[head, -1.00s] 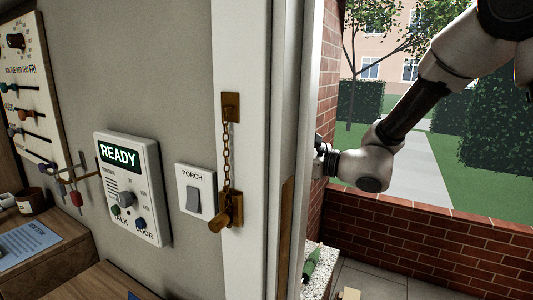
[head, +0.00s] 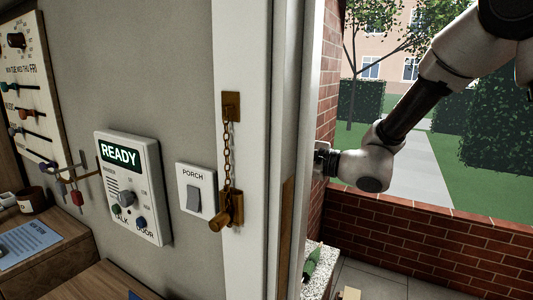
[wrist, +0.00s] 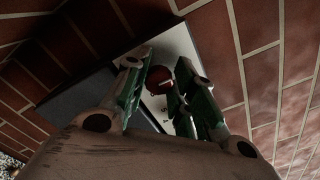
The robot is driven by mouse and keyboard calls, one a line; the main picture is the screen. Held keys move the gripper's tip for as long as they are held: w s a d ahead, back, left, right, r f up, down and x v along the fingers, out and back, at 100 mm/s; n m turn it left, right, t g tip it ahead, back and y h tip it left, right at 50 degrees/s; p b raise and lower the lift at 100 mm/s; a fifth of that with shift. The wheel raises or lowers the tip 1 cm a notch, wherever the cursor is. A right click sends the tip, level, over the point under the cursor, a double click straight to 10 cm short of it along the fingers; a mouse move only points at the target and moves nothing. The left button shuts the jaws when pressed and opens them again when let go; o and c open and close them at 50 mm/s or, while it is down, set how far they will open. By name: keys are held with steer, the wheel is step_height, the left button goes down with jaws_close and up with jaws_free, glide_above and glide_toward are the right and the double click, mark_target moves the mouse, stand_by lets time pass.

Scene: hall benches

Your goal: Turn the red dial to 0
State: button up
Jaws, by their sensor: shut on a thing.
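The red dial (wrist: 159,79) shows in the wrist view on a pale panel (wrist: 178,48) fixed to the brick wall. My gripper (wrist: 163,72) has its two green-padded fingers on either side of the dial and is shut on it. A small light mark shows on the dial, but I cannot read its setting or any scale. In the head view my arm reaches out past the door frame to the outer brick wall. The dial and my fingertips are hidden there behind the frame.
The white door frame (head: 246,60) with a brass chain (head: 227,150) stands left of my arm. Indoors are a PORCH switch (head: 193,198) and a READY panel (head: 152,214). A low brick wall (head: 430,240) runs below my arm. A green object (head: 312,263) lies on a pale ledge.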

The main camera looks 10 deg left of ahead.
steer(key=shift+s, duration=0.1)
steer(key=o, duration=1)
steer(key=shift+a, duration=0.1)
steer(key=v, duration=1.2)
steer(key=shift+r, duration=0.1)
